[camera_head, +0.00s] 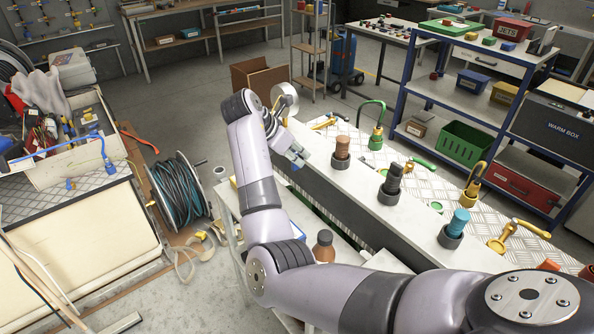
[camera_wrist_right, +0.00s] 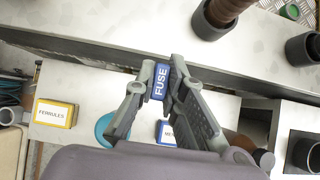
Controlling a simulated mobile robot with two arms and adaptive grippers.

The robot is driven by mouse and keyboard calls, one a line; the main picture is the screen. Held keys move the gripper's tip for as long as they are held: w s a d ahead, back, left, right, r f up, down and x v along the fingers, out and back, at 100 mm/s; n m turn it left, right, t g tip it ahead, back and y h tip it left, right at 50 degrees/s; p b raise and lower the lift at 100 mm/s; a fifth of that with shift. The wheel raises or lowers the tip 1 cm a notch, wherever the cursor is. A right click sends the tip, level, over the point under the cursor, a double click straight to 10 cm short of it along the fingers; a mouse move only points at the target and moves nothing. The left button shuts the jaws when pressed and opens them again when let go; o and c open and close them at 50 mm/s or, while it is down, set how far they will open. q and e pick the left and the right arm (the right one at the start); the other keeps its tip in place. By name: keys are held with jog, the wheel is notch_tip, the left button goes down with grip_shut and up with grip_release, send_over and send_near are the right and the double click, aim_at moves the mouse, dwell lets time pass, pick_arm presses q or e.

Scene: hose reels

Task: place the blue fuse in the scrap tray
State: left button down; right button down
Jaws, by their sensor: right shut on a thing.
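My right gripper (camera_head: 291,153) is at the end of the arm that reaches across the picture, near the left end of the long white bench. In the right wrist view its fingers (camera_wrist_right: 163,82) are shut on a small blue block with the white word FUSE, the blue fuse (camera_wrist_right: 161,81). The fuse is held between the fingertips, in front of the bench edge as seen there. I cannot tell which container is the scrap tray; no such label is readable. My left gripper is not in view.
The bench (camera_head: 318,150) carries upright holders with a brown cylinder (camera_head: 342,147), a black one (camera_head: 393,178) and a teal one (camera_head: 458,222). A yellow FERRULES box (camera_wrist_right: 54,113) is on a lower surface. A brown bottle (camera_head: 324,246) stands below the bench. A cable reel (camera_head: 180,187) is left.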

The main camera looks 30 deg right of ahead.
jog(key=shift+r, duration=0.95)
